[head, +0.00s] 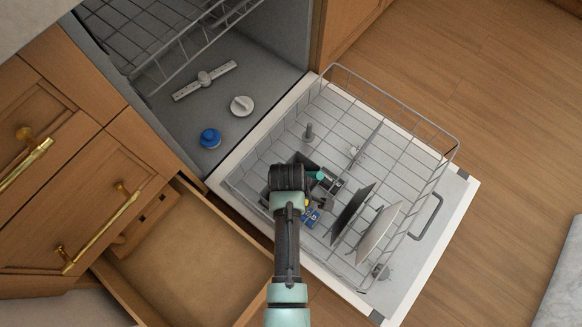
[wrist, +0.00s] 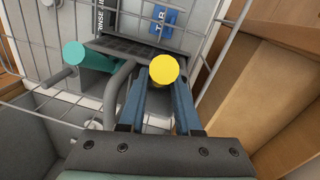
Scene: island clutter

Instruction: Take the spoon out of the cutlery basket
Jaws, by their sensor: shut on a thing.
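The dark grey cutlery basket (head: 335,184) stands in the dishwasher's lower rack, partly hidden under my arm in the head view. Its edge also shows in the wrist view (wrist: 140,48). My gripper (wrist: 162,88) has its blue fingers closed on a handle with a round yellow end (wrist: 163,69), seen nearly end-on beside the basket's edge. The lower part of this utensil is hidden, so its spoon head does not show. A teal handle (wrist: 76,54) sticks up to the left, outside the fingers.
The wire rack (head: 400,110) rests on the open dishwasher door. A dark plate (head: 351,213) and a pale plate (head: 378,234) stand right of my gripper. An open, mostly empty drawer (head: 190,255) lies at left. Wire rails pass close to the fingers.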

